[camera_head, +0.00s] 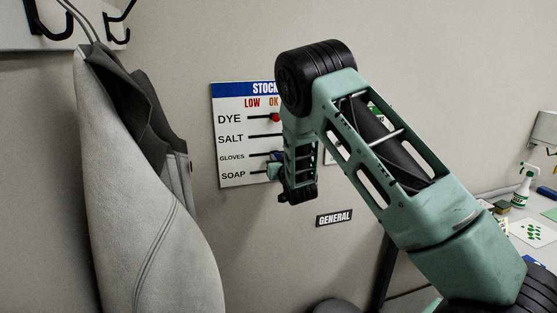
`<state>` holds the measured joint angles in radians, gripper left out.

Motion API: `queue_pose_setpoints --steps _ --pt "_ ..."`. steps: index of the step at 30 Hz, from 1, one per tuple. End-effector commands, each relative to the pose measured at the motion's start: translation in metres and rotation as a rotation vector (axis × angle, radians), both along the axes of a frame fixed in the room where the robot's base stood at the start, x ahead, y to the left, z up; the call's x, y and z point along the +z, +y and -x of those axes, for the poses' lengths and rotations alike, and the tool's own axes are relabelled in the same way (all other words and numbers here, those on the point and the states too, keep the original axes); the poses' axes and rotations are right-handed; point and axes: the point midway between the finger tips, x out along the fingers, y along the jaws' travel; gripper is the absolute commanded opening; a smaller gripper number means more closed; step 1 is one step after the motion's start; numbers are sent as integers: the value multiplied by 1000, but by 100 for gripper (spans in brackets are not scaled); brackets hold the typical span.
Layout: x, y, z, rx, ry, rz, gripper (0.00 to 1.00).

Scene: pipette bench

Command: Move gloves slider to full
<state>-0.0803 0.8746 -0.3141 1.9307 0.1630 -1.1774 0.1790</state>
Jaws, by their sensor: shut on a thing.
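The stock board (232,128) hangs on the wall, with rows reading DYE, SALT, GLOVES and SOAP and column heads LOW and OK. My arm hides its right part, including any further column. The gloves slider (275,156) is a small blue knob on the third row's dark track, around the OK column. My gripper (276,167) is at the board by this row, shut on the gloves slider; its fingers are small and partly hidden by my wrist. A red dye slider (276,117) shows on the top row. The salt and soap sliders are not visible.
A grey coat (140,210) hangs from black hooks (50,20) at the left. A GENERAL sign (334,218) is on the wall below the board. At the right, a bench holds a green-and-white spray bottle (522,186) and a card with green spots (532,232).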

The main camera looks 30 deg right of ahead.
Motion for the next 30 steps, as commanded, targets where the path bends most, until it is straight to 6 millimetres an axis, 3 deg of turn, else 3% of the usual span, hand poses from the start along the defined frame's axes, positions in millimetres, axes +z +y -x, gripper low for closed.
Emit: queue_pose_setpoints --steps 4,15,27,28,30 --pt "-2 -8 2 -3 -2 0 0" --pt "-2 -67 19 -4 -5 0 0" --pt "1 -74 22 -5 -1 1 0" --pt "1 -74 22 -5 0 1 30" --pt "1 -74 22 -5 0 1 44"
